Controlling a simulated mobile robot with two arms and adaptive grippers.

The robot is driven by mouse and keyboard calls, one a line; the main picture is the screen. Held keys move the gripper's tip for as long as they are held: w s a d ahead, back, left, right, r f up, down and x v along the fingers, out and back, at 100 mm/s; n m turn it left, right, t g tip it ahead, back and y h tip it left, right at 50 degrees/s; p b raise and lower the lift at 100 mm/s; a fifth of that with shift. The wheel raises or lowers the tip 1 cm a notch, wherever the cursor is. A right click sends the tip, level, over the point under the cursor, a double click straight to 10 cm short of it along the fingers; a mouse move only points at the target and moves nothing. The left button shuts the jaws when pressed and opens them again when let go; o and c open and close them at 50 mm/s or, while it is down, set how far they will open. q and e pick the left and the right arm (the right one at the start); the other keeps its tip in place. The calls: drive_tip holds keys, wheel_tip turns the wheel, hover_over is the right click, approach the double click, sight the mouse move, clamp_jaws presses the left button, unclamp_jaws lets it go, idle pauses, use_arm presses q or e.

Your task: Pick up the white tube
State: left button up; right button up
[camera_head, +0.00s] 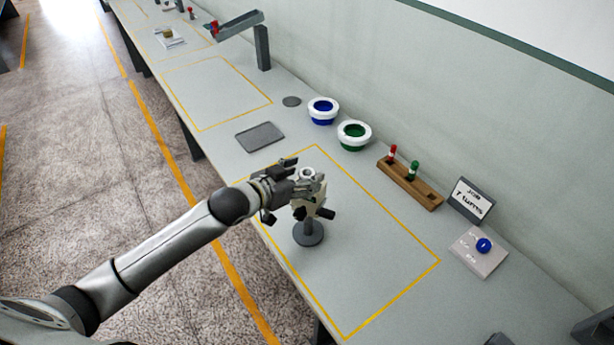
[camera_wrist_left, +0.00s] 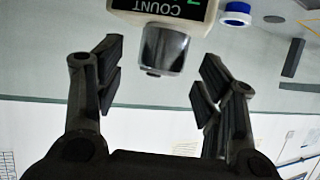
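A winding device (camera_head: 308,212) with a pale body stands on a round dark base inside the yellow outline. A small pale ring-topped piece (camera_head: 307,173) shows at its top, partly hidden by my left gripper (camera_head: 292,181). In the left wrist view, my left gripper (camera_wrist_left: 158,78) is open, its fingers spread to either side. A shiny grey cylinder (camera_wrist_left: 165,50) sticks out of the white counter housing (camera_wrist_left: 160,12) between and beyond the fingertips, apart from them. I cannot tell for sure which piece is the white tube. My right gripper is not in view.
Beside the wall stand a white-rimmed blue bowl (camera_head: 323,110), a white-rimmed green bowl (camera_head: 354,135), a wooden rack (camera_head: 411,186) with red and green pegs, a sign (camera_head: 471,200) and a blue button box (camera_head: 478,252). A grey tray (camera_head: 260,137) lies further back. The outlined area's front right is clear.

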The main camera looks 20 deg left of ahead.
use_arm(q)
drive_tip(key=c, duration=0.8)
